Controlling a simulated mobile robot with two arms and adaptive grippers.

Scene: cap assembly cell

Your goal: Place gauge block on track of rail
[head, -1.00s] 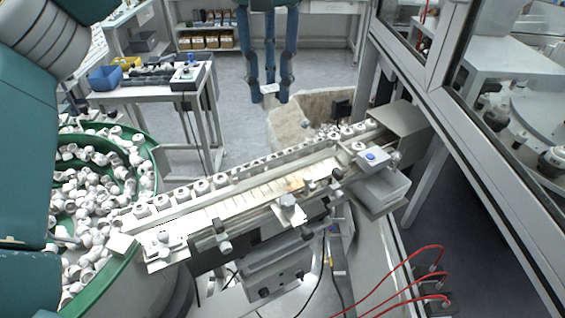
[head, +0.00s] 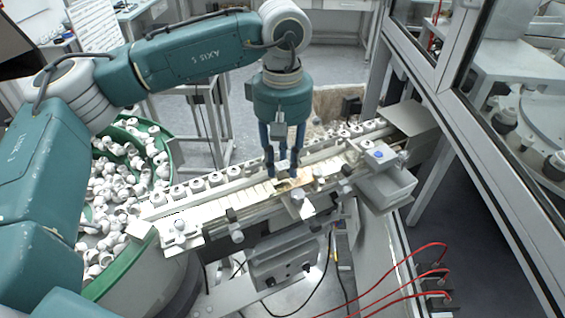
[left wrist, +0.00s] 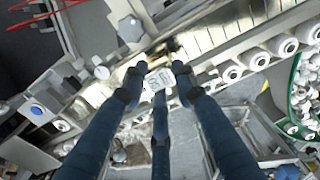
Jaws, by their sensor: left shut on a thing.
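The rail (head: 215,211) runs slantwise from lower left to upper right in the head view, with a pale track divided by cross lines. It also crosses the top of the left wrist view (left wrist: 208,38). My left gripper (head: 283,172) points down over the middle of the rail. In the left wrist view my left gripper (left wrist: 157,74) is shut on the gauge block (left wrist: 159,79), a small pale block with markings. The fingers mostly hide the block in the head view. I cannot tell whether it touches the track. My right gripper is not in view.
A row of white caps (head: 197,185) stands along the rail's far side. A green-rimmed bowl of white caps (head: 130,165) is at left. Clamps and knobs (head: 237,236) line the near side. A metal cover (head: 412,118) stands at the far end, beside a glazed frame.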

